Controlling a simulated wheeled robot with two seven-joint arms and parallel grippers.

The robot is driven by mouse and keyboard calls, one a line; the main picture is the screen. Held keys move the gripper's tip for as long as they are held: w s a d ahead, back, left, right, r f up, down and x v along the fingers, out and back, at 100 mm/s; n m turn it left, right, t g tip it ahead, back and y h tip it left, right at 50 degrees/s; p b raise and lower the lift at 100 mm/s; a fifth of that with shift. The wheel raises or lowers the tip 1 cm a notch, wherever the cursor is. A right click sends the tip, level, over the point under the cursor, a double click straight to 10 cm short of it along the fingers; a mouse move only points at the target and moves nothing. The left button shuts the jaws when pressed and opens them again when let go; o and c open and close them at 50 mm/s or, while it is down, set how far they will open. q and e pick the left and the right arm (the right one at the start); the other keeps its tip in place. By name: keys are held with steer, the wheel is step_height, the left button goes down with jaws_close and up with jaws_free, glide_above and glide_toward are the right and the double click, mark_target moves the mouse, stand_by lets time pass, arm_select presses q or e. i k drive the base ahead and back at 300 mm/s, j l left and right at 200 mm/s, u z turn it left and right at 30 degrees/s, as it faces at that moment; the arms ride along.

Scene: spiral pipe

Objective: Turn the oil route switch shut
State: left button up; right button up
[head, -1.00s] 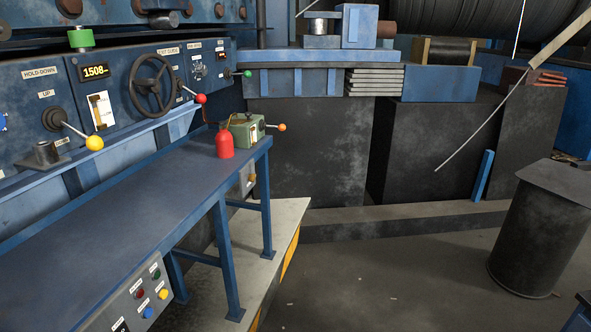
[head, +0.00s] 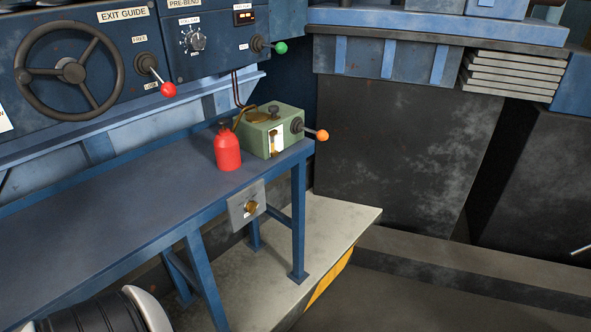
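A grey plate with a round brass knob (head: 250,207) is fixed to the front edge of the blue bench, below the oil can. A green box (head: 268,132) with a dark cap and a white-labelled gauge stands at the bench's far end. A lever with an orange ball (head: 321,135) sticks out of its right side. I cannot read a label that says which one is the oil route switch. A red oil can (head: 228,150) with a bent spout stands just left of the box. Neither of my grippers shows in the head view.
The blue bench (head: 120,205) runs along the left, its top mostly clear. Above it is a panel with a black handwheel (head: 70,70), a red-ball lever (head: 167,89) and a green-ball lever (head: 280,48). A pale plinth (head: 335,222) lies below. Floor at lower right is clear.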

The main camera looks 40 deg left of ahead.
mark_target(251, 207)
steer(key=i+u, duration=0.35)
steer(key=i+l+u, duration=0.5)
steer(key=i+u, duration=0.25)
